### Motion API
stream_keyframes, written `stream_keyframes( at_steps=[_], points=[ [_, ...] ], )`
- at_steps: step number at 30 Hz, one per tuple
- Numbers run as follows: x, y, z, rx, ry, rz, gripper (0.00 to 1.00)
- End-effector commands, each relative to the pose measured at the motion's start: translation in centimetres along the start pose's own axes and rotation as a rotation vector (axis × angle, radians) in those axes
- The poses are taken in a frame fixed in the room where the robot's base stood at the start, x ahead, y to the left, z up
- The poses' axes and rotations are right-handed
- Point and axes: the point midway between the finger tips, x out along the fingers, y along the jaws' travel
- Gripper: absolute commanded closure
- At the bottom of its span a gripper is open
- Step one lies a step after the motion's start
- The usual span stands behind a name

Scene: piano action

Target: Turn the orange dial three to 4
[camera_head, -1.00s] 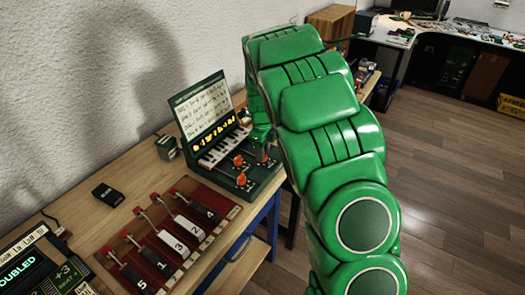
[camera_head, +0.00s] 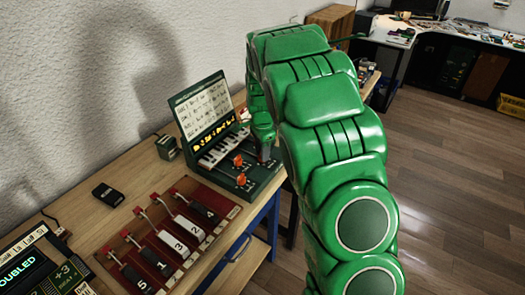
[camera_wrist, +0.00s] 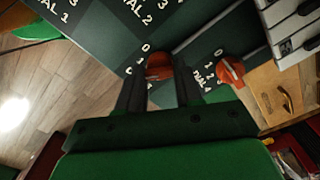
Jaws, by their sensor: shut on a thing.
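The green keyboard console (camera_head: 262,180) stands on the wooden bench. Two orange dials show on its front panel in the head view, an upper one (camera_head: 238,160) and a lower one (camera_head: 241,180). My gripper (camera_head: 264,156) is down at the panel to their right. In the wrist view my gripper (camera_wrist: 160,62) is shut on an orange dial (camera_wrist: 158,66), with a finger on either side. A second orange dial (camera_wrist: 231,70) stands free to the right, beside a column of numbers.
A red board with numbered levers (camera_head: 170,235) lies in front of the console. A small black device (camera_head: 108,195) lies on the bench to the left. White piano keys (camera_wrist: 295,20) are close by at the upper right of the wrist view.

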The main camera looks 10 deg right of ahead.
Motion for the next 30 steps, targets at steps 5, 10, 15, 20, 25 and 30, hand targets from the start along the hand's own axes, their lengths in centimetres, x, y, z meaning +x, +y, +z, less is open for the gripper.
stream_keyframes(
  at_steps=[5,10,15,20,25,30],
  points=[
    [-0.04,-0.04,0.05,-0.169,0.0,-0.001,0.95],
    [-0.04,-0.04,0.02,-0.329,0.0,-0.001,0.95],
    [-0.05,-0.06,0.07,-0.492,0.001,-0.001,0.95],
    [-0.05,-0.05,0.04,-0.642,0.0,-0.002,0.95],
    [-0.06,-0.07,0.08,-0.805,0.001,-0.002,0.95],
    [-0.06,-0.07,0.04,-0.965,0.0,-0.003,0.95]
  ],
)
